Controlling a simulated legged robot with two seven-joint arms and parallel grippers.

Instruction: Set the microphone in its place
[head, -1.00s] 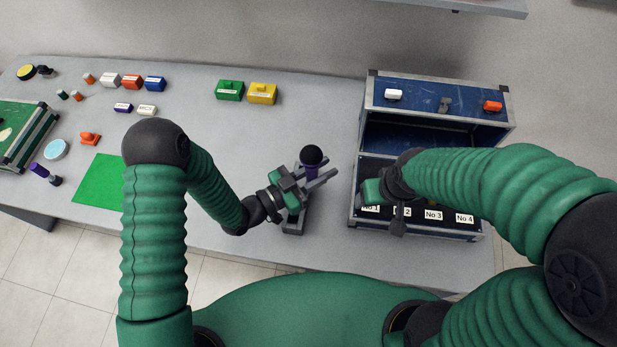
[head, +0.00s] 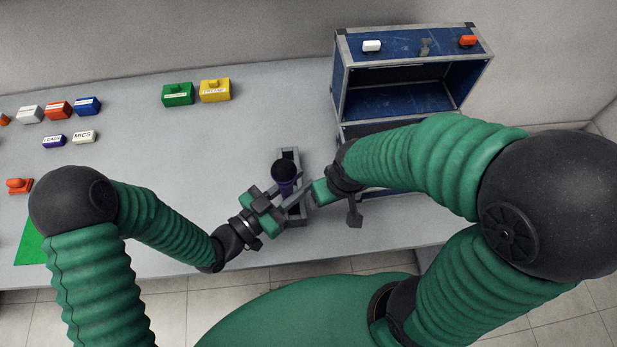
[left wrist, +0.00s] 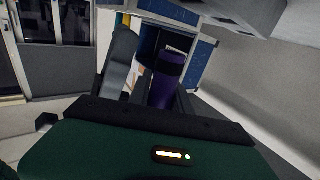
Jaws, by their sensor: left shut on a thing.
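The microphone (head: 284,174) has a round black head and a purple body. In the head view it stands over a grey tray-like holder (head: 289,154) near the table's front. My left gripper (head: 282,200) is shut on the microphone's body. In the left wrist view the purple body (left wrist: 166,88) shows between the fingers. I cannot tell whether the microphone touches the holder. My right gripper (head: 326,196) is just right of the microphone, beside the left fingers; its jaws are too hidden to read.
A blue case (head: 400,100) with grey edges stands at the right, partly hidden by my right arm. Green (head: 178,94) and yellow (head: 215,91) blocks sit at the back. Labelled blocks (head: 84,137) and a red piece (head: 19,185) lie at the left. The middle of the table is clear.

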